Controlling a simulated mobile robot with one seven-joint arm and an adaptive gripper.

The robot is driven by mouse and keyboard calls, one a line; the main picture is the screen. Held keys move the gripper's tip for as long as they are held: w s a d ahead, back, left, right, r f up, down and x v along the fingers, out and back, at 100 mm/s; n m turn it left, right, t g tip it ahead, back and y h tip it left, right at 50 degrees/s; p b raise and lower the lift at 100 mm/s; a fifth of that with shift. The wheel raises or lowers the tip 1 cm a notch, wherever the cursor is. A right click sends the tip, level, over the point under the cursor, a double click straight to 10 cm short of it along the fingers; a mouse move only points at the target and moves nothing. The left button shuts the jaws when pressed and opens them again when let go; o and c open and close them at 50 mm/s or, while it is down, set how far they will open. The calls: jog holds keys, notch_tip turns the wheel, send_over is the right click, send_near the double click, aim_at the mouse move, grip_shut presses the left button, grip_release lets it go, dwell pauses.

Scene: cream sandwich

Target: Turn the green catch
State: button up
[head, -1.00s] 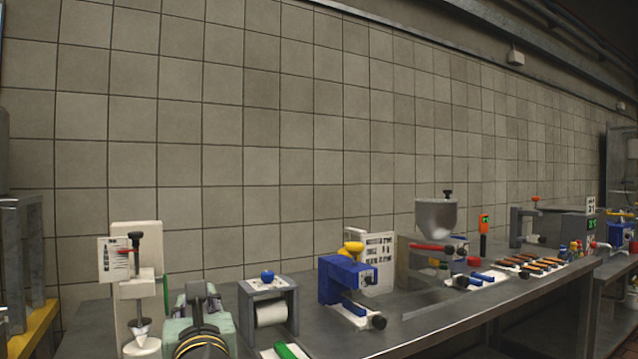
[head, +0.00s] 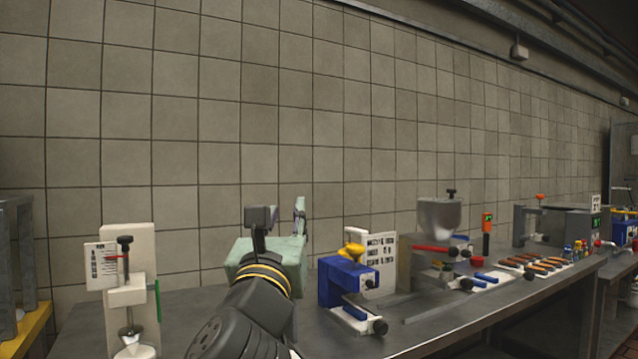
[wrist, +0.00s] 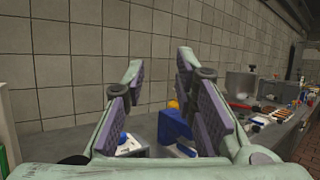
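A narrow upright green bar (head: 158,300) shows on the right side of the white stand (head: 143,245) at the left of the bench in the head view. A green strip (wrist: 3,162) also shows at the left edge of the wrist view. I cannot tell for certain that this bar is the green catch. My gripper (head: 300,212) is raised over the bench, to the right of the white stand and apart from it. In the wrist view my gripper (wrist: 159,63) has its two fingers spread, with only wall between the tips. It is open and empty.
A blue device (head: 338,283) with a yellow knob stands right of my arm. Further right are a grey hopper (head: 438,217), a red handle (head: 434,249) and several small items along the steel bench (head: 440,325). The tiled wall runs behind. The space above the bench is clear.

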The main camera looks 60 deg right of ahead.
jog(key=s+d+r+m+g+h, duration=0.1)
jog(key=s+r+m+g+h, duration=0.1)
jog(key=s+r+g, duration=0.1)
notch_tip(320, 180, up, 2)
jog(key=shift+s+d+g+h, duration=0.2)
jog(key=shift+s+g+h, duration=0.15)
jog(key=shift+s, duration=0.35)
